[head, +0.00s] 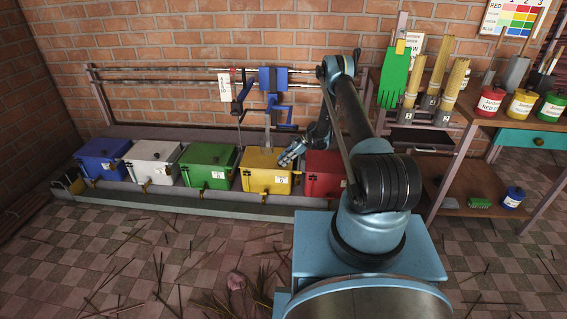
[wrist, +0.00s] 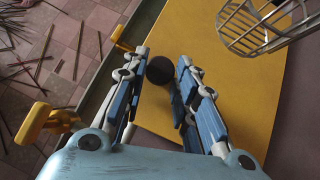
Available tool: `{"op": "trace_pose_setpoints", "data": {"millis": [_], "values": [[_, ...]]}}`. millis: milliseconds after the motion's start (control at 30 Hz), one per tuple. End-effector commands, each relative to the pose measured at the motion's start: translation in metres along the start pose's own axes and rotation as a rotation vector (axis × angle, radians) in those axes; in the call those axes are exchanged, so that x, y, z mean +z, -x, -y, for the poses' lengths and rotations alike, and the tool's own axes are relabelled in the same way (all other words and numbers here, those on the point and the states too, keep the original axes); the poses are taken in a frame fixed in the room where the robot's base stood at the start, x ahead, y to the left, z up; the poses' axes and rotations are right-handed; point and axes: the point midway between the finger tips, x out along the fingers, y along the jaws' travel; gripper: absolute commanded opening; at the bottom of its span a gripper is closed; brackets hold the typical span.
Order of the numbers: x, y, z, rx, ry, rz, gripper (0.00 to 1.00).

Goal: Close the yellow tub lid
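The yellow tub (head: 268,183) stands in the row of tubs, second from the right. Its yellow lid (head: 265,158) appears to lie over the top; I cannot tell whether it is fully down. In the wrist view the yellow lid (wrist: 225,85) fills the middle, with a round dark knob (wrist: 160,70) near its left edge. My gripper (wrist: 162,55) is open, its two blue-and-white fingers on either side of the knob in the picture; contact is not clear. In the head view my gripper (head: 291,153) is at the lid's right side.
A red tub (head: 325,175) is to the right, partly behind my arm; a green tub (head: 208,166), white tub (head: 153,162) and blue tub (head: 102,158) are to the left. A blue press (head: 272,82) hangs above on rails. A wire cage (wrist: 262,25) is close to the lid.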

Motion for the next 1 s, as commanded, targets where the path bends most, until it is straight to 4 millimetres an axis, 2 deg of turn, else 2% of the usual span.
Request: {"op": "trace_pose_setpoints", "data": {"millis": [33, 100, 133, 433, 567, 667, 1000], "values": [[-0.002, 0.001, -0.006, 0.011, -0.002, -0.004, 0.29], [-0.002, 0.000, -0.006, 0.011, -0.002, -0.004, 0.45], [-0.001, 0.000, -0.005, 0.011, -0.001, -0.004, 0.47], [0.003, -0.004, -0.004, 0.012, 0.003, -0.003, 0.47], [0.004, 0.003, -0.004, 0.011, 0.003, -0.002, 0.47], [0.003, 0.015, -0.004, 0.011, 0.002, -0.002, 0.47], [0.003, 0.079, -0.004, 0.012, 0.001, -0.002, 0.47]]}}
